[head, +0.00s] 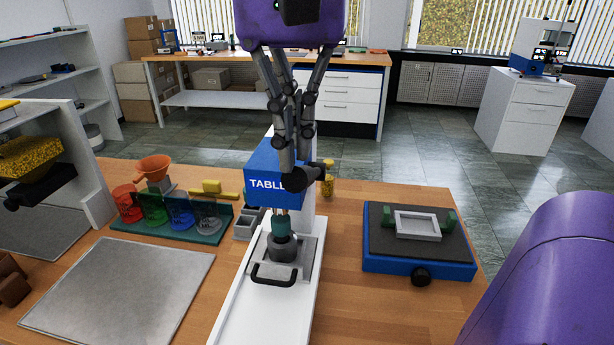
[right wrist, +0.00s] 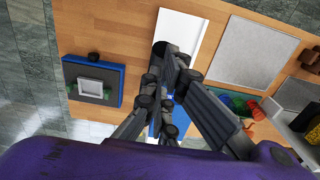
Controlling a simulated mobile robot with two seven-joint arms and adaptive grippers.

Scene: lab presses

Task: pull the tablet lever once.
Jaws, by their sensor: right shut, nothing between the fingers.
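The tablet press has a blue head (head: 262,165) with a partly hidden "TABLE…" label, on a white column and a long white base (head: 255,318). A dark rounded lever grip (head: 305,181) sits at the head's right front. My right gripper (head: 290,168) comes down from above, shut and empty, with its fingertips at the lever grip; I cannot tell whether they touch it. The fingers hide part of the head and lever. The right wrist view shows the fingers (right wrist: 172,62) over the press's white base (right wrist: 185,28). My left gripper is not in view.
A blue tray fixture (head: 418,240) with a black knob stands right of the press. A bare grey mat (head: 120,295) lies front left. Another machine with a yellow block (head: 30,157) is far left.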

